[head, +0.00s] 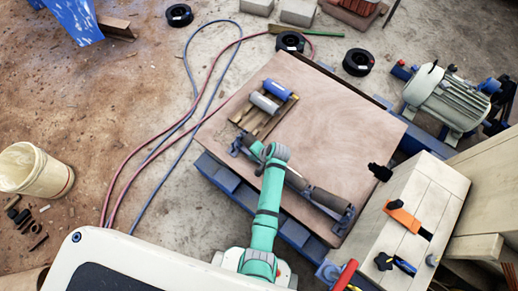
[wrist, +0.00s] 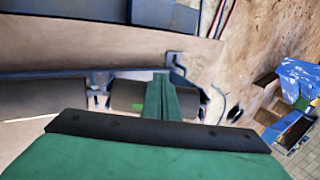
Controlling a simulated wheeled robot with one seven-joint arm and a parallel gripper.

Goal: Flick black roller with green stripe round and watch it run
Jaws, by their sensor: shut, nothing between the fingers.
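The black roller with the green stripe (wrist: 128,93) lies across the wrist view in a metal bracket (wrist: 178,68); a bit of green shows on its near side. My gripper (wrist: 163,82) is shut and empty, its green fingers crossing in front of the roller's middle. I cannot tell whether they touch it. In the head view the roller (head: 257,149) is partly hidden by my wrist, at the left end of a row of dark rollers.
Other dark rollers (head: 328,198) continue the row along the plywood board's (head: 340,125) near edge. A blue roller (head: 277,89) and a grey roller (head: 264,103) lie on a wooden rack. A tool-topped cabinet (head: 437,190) stands right. The board's middle is clear.

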